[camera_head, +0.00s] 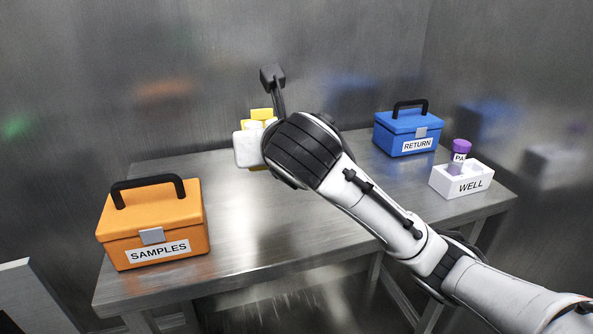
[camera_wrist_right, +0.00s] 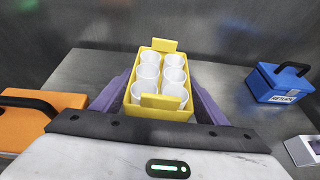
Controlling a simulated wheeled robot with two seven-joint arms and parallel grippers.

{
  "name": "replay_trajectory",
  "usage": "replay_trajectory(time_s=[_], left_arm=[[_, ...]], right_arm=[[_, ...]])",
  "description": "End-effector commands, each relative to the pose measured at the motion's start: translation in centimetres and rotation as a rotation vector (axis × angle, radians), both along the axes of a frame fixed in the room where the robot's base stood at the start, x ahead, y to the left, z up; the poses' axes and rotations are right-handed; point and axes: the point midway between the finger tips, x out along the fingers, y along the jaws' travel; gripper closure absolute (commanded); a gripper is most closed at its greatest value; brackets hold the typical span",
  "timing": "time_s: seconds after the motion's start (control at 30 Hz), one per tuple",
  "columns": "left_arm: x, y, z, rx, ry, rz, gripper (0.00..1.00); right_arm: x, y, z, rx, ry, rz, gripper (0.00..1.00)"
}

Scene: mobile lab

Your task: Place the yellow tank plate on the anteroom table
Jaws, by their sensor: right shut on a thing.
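The yellow tank plate (camera_wrist_right: 160,110) is a yellow tray with upright end tabs, holding several white cups. In the wrist view it sits between the purple fingers of my right gripper (camera_wrist_right: 162,95), which is shut on it. In the head view only bits of the plate (camera_head: 262,114) show past my right wrist, and the right gripper (camera_head: 250,147) is mostly hidden there. The plate is over the back middle of the metal anteroom table (camera_head: 200,180) and looks level. I cannot tell whether it touches the tabletop. My left gripper is out of view.
An orange SAMPLES box (camera_head: 153,225) stands at the table's front left. A blue RETURN box (camera_head: 408,132) stands at the back right. A white WELL block (camera_head: 461,181) with a purple-capped vial (camera_head: 460,150) is at the right edge. The table's middle and front are clear. Metal walls rise behind.

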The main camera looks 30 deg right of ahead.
Motion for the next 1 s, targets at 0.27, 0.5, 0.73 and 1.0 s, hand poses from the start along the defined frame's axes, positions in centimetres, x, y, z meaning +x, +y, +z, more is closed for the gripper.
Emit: replay_trajectory(time_s=[0.27, 0.5, 0.73, 1.0], left_arm=[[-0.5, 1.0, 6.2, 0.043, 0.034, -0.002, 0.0], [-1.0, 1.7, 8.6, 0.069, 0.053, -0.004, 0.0], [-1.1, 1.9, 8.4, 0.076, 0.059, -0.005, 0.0], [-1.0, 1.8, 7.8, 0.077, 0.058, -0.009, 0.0]], right_arm=[[3.5, -7.1, 2.9, 0.003, 0.025, -0.449, 0.57], [1.9, -8.9, -0.6, -0.001, 0.017, -0.673, 0.57], [1.0, -8.8, -3.6, -0.005, 0.006, -0.72, 0.57], [1.0, -8.8, -8.1, -0.006, 0.002, -0.721, 0.57]])
